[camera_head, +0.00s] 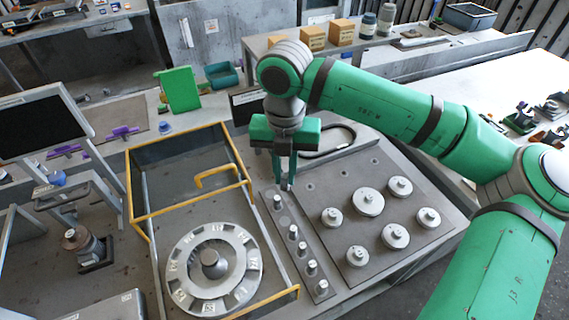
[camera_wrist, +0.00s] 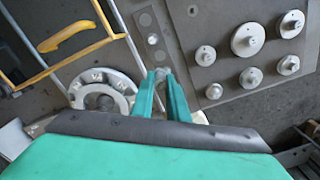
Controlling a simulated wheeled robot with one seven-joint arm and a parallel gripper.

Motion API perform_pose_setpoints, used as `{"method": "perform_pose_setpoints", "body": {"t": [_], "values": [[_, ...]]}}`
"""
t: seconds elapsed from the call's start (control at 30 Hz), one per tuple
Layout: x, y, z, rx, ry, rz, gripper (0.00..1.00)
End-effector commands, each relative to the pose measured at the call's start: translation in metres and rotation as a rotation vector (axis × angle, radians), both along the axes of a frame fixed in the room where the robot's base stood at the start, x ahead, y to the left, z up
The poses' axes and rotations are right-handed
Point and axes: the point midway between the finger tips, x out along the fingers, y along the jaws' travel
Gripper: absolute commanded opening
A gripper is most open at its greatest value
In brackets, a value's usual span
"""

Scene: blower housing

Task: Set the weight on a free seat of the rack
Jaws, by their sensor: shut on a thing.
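My gripper (camera_head: 286,184) points down above the far end of a narrow grey strip, which I take for the rack (camera_head: 273,192). It is shut on a small grey weight, seen between the fingertips in the wrist view (camera_wrist: 168,74) and mostly hidden by them. Several small metal cylinders (camera_head: 302,248) stand upright in a row along the strip. In the wrist view, round spots (camera_wrist: 152,38) show on the strip beyond the fingers; I cannot tell for each whether it is a free seat. The weight looks raised above the strip, but the gap is unclear.
A plate (camera_head: 430,245) right of the strip carries several knobbed discs (camera_head: 368,202). To the left, a yellow-edged frame (camera_head: 190,136) with a raised handle (camera_head: 215,171) surrounds a slotted wheel (camera_head: 180,250).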

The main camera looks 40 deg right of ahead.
Motion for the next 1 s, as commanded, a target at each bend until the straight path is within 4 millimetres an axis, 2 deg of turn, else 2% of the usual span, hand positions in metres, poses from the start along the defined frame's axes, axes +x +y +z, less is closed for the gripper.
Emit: {"method": "perform_pose_setpoints", "body": {"t": [1.0], "values": [[0.000, 0.000, -0.105, 0.001, 0.000, 0.001, 0.00]]}}
